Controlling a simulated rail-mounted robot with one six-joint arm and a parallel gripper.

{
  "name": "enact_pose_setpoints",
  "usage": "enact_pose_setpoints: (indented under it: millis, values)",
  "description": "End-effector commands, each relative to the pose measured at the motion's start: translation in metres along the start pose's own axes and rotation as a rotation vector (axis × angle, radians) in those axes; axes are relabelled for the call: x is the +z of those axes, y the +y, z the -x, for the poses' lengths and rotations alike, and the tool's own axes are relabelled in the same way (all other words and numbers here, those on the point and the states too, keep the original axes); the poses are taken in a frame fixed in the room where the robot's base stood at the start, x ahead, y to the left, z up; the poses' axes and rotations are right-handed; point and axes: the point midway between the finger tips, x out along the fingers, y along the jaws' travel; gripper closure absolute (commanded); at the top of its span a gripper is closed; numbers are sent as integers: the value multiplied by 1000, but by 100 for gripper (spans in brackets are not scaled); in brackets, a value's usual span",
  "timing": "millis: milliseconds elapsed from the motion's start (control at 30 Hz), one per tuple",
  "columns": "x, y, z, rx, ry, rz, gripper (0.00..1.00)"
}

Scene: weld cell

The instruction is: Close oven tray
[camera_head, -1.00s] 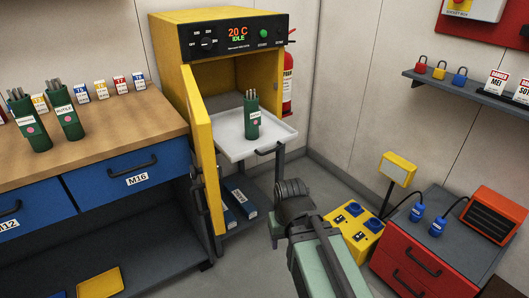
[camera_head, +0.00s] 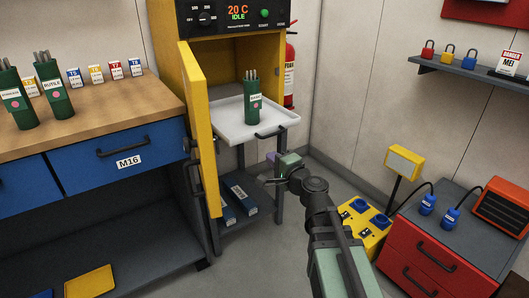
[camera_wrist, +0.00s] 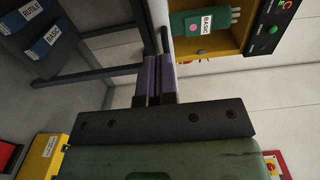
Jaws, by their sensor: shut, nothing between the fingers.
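The oven (camera_head: 172,55) is yellow, with its door (camera_head: 198,130) swung open to the left. Its white tray (camera_head: 231,132) is pulled out in front of the cavity, with a dark handle (camera_head: 270,134) on its front edge. A green canister of rods labelled BASIC (camera_head: 253,108) stands on the tray; it also shows in the wrist view (camera_wrist: 205,24). My gripper (camera_head: 272,158) is shut and empty, below the handle in the head view. In the wrist view its purple fingers (camera_wrist: 155,62) lie close together near the handle (camera_wrist: 165,40); contact cannot be told.
Boxes (camera_head: 241,193) lie on the shelf below the tray. A workbench (camera_head: 90,110) with canisters and small boxes stands at left. A yellow socket box (camera_head: 362,226) and a red drawer cabinet (camera_head: 425,255) stand at right. A red extinguisher (camera_head: 290,70) hangs behind the oven.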

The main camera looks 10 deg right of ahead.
Motion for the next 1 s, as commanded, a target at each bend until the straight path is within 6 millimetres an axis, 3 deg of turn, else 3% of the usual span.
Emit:
enact_pose_setpoints:
  millis: [500,700,1000]
  values:
    - [0,0,-109,1,-3,1,100]
    - [1,0,-126,1,-3,1,100]
    - [1,0,-126,1,-3,2,100]
